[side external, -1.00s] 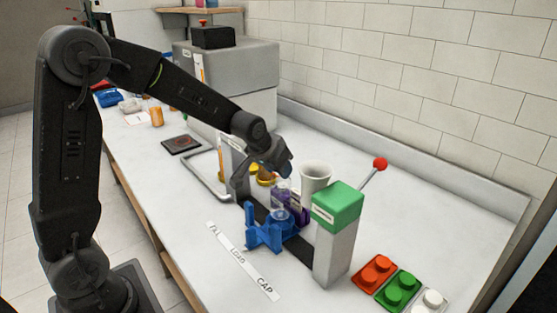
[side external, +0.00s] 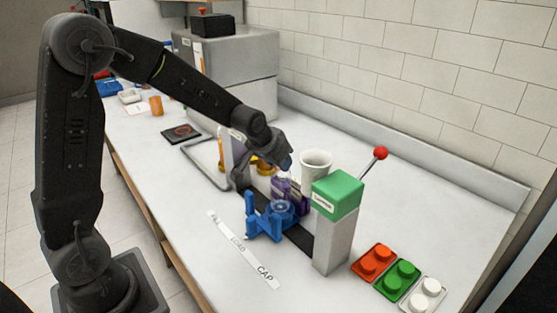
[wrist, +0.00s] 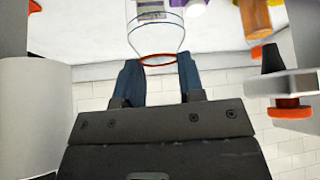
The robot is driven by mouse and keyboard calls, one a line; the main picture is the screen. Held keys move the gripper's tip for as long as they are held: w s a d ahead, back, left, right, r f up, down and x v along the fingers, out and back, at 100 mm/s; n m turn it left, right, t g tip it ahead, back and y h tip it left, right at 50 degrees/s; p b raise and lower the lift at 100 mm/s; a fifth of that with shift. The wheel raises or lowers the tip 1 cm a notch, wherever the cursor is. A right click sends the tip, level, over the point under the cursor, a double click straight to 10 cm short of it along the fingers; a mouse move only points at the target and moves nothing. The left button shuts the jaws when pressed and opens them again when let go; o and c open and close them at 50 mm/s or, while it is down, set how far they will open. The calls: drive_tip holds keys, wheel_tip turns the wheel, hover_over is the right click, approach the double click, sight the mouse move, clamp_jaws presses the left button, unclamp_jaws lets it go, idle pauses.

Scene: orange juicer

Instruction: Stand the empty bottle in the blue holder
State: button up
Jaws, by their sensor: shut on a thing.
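The empty bottle (wrist: 158,38) is clear, with a red ring at its mouth. In the wrist view its neck sits between the two dark blue fingertips of my gripper (wrist: 158,82), which is shut on it. In the side view my gripper (side external: 278,160) is above and behind the blue holder (side external: 262,217). The bottle is hard to make out there, against purple things below my gripper. The blue holder stands on the dark strip on the bench, with a round blue seat on its right side and no bottle visibly standing in it.
A grey post with a green top (side external: 337,195) and a red-knobbed lever (side external: 380,152) stands just right of the holder. A white cup (side external: 316,165) is behind it. Red, green and white buttons (side external: 400,275) lie at front right. Bench in front carries a label strip (side external: 243,250).

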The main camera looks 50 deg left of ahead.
sight(276, 170)
drive_tip(key=shift+f, duration=0.2)
drive_tip(key=shift+f, duration=1.75)
idle(0.6)
drive_tip(key=o, duration=1.2)
drive_tip(key=shift+o, duration=0.4)
